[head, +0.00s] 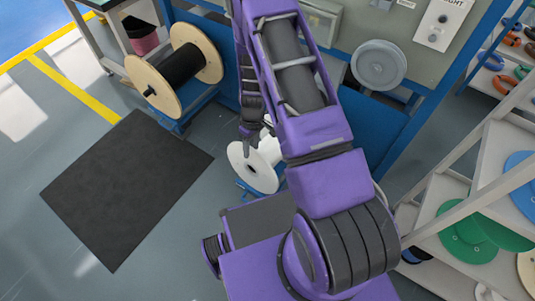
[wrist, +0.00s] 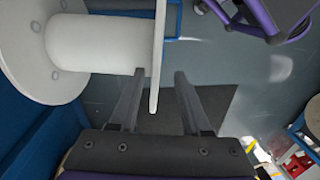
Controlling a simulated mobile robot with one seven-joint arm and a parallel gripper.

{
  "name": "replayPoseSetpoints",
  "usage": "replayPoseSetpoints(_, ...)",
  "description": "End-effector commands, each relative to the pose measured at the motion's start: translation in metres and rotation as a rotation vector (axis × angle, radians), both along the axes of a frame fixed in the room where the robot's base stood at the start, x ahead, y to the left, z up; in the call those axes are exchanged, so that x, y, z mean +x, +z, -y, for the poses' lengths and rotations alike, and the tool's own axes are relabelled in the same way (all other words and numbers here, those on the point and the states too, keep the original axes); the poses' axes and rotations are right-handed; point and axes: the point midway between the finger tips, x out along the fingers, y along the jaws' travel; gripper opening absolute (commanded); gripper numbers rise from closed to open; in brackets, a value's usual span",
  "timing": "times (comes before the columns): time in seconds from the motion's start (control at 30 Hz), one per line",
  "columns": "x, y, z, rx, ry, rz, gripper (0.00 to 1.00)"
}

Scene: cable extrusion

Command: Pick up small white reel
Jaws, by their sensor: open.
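The small white reel (head: 244,168) stands low beside the blue machine in the head view, partly hidden by my purple arm. In the wrist view its pale barrel (wrist: 95,42) lies to the left, with a big round flange at the far left. Its other flange (wrist: 159,40) shows edge-on. My gripper (wrist: 159,73) is open, and this flange edge appears between its two fingers. I see a gap on the right side; contact on the left cannot be told. In the head view the dark gripper (head: 248,140) hangs just above the reel.
A wooden reel with black cable (head: 180,67) stands on a blue stand at upper left. A grey wheel (head: 378,66) is on the machine. Shelves with a green disc (head: 466,232) are at right. A black mat (head: 125,190) lies on open floor at left.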

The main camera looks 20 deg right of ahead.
Motion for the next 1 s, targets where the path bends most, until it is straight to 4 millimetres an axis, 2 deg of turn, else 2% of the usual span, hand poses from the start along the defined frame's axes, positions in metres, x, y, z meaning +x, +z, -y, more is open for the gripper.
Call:
replayPoseSetpoints(0.2, -0.001, -0.035, 0.003, 0.0, -0.001, -0.005, 0.47)
replayPoseSetpoints(0.3, -0.001, -0.045, 0.002, -0.001, -0.001, -0.002, 0.47)
replayPoseSetpoints(0.57, -0.001, -0.047, 0.001, -0.001, 0.0, 0.0, 0.47)
replayPoseSetpoints(0.6, -0.001, -0.047, 0.001, -0.001, 0.0, 0.0, 0.46)
replayPoseSetpoints(0.87, -0.001, -0.047, 0.001, -0.001, 0.0, -0.001, 0.0)
replayPoseSetpoints(1.0, -0.001, -0.047, 0.001, -0.001, 0.0, -0.001, 0.0)
